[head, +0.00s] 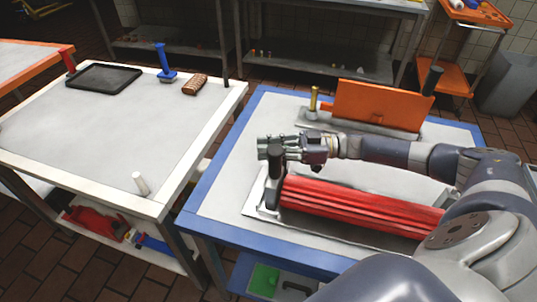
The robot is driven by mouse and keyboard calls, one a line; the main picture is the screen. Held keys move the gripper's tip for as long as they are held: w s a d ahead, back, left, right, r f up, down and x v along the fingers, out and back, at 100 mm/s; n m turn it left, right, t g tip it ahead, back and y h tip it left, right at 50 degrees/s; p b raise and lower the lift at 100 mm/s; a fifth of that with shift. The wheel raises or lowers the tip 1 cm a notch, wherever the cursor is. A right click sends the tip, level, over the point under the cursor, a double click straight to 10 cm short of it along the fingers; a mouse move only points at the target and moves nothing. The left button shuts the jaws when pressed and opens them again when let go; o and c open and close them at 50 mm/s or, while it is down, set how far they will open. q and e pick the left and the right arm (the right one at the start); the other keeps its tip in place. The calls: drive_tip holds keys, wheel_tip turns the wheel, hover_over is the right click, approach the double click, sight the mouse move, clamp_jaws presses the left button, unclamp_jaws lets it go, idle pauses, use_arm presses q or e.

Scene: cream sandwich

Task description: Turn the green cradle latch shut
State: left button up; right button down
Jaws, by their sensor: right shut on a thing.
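A red ribbed roller (360,204) lies in a grey metal cradle (262,201) on the blue-edged table. A dark upright handle (275,165) stands at the roller's left end. My right gripper (277,145) is shut at the top of this handle, its arm reaching in from the right. No green latch can be made out clearly on the cradle; my gripper and arm hide part of that area. My left gripper is not in view.
The white table (95,135) at left holds a black tray (104,77), a blue-handled tool (164,62) and a white cylinder (141,183). A green item (264,279) lies below.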

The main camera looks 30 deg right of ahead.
drive_tip(key=shift+s+n+g, duration=0.1)
drive_tip(key=shift+n+g, duration=0.2)
drive_tip(key=shift+g, duration=0.1)
drive_tip(key=c, duration=1.5)
unclamp_jaws()
drive_tip(key=shift+a, duration=0.1)
